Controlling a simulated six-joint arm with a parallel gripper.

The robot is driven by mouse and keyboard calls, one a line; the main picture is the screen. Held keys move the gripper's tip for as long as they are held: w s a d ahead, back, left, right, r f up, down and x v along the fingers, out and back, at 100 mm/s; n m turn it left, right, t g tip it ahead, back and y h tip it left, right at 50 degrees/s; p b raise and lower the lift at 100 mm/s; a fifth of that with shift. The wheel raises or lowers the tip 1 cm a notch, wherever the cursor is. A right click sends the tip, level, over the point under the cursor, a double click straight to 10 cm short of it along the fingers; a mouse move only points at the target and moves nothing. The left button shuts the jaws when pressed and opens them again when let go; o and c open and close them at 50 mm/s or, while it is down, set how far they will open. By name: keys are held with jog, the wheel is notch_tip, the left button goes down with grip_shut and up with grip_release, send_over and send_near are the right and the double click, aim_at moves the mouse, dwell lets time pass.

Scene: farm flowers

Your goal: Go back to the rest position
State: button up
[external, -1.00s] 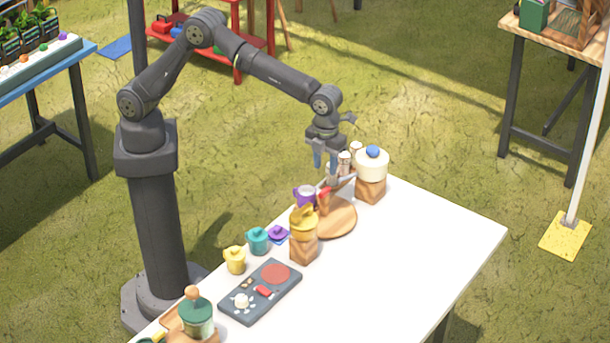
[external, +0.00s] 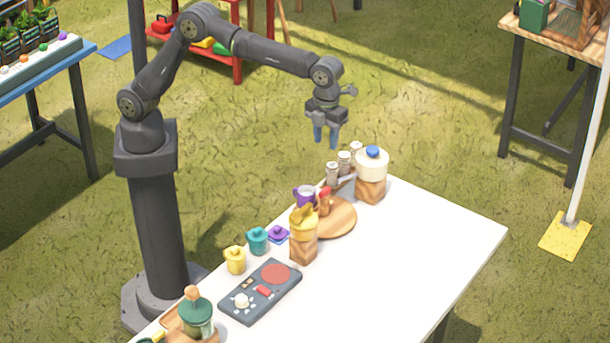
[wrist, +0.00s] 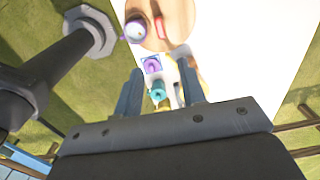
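My gripper (external: 326,144) hangs in the air above the far end of the white table (external: 430,235), pointing down, clear of everything. In the wrist view its two blue-grey fingers (wrist: 159,68) stand apart with nothing held between them. Below it in the external view are several small shakers (external: 344,160) and a cream pot with a blue knob (external: 371,162) on a wooden block.
A yellow pot (external: 303,223) on a wooden block, a teal pot (external: 257,240), a small yellow pot (external: 235,260), a dark control panel (external: 260,291) and a green jar (external: 197,315) line the table. The table's right side is bare.

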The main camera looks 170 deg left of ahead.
aim_at(325, 190)
notch_tip(325, 190, down, 17)
jog(key=shift+f, duration=0.15)
dwell(0.4)
